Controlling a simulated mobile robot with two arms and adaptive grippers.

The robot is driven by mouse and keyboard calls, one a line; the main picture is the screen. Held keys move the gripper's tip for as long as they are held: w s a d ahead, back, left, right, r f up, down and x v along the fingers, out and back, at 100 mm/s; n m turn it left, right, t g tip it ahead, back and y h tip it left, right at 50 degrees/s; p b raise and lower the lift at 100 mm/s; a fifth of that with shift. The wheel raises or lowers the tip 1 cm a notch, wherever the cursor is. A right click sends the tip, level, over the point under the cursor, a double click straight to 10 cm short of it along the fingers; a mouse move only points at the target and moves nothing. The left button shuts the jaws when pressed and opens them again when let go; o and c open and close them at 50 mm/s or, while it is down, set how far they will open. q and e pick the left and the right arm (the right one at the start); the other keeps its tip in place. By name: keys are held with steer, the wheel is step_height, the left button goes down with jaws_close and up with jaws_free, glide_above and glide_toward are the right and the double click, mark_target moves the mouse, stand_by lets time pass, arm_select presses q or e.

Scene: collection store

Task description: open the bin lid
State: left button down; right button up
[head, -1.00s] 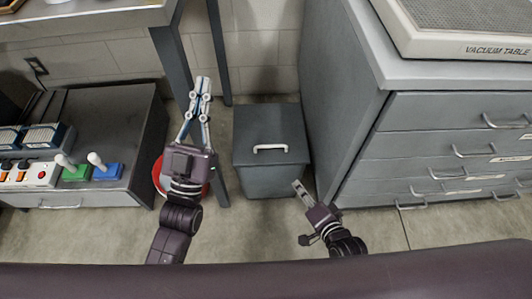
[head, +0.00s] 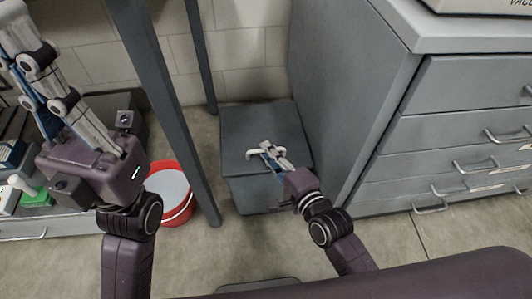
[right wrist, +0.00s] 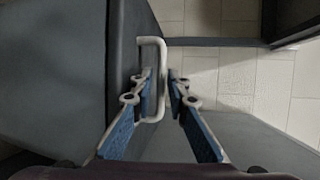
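The grey bin (head: 245,198) stands on the floor in the head view, its flat lid (head: 245,125) down. The lid has a white bar handle (head: 252,154), partly covered by my right gripper (head: 268,153). In the right wrist view the handle (right wrist: 163,75) is between the fingers of my right gripper (right wrist: 161,78). One finger is on the lid side of the bar and the other outside it, with a gap between them. My left gripper (head: 22,30) is raised at the upper left of the head view, away from the bin; its fingertips are not clearly shown.
A grey drawer cabinet (head: 355,105) stands close to the bin's right. A dark table leg (head: 165,115) and a red bucket (head: 178,210) are to its left. A tiled wall is behind. Some floor in front is bare.

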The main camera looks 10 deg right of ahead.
steer(key=shift+w+a+f, duration=0.15)
steer(key=shift+w+a, duration=0.15)
steer(key=shift+w, duration=0.35)
jaws_close()
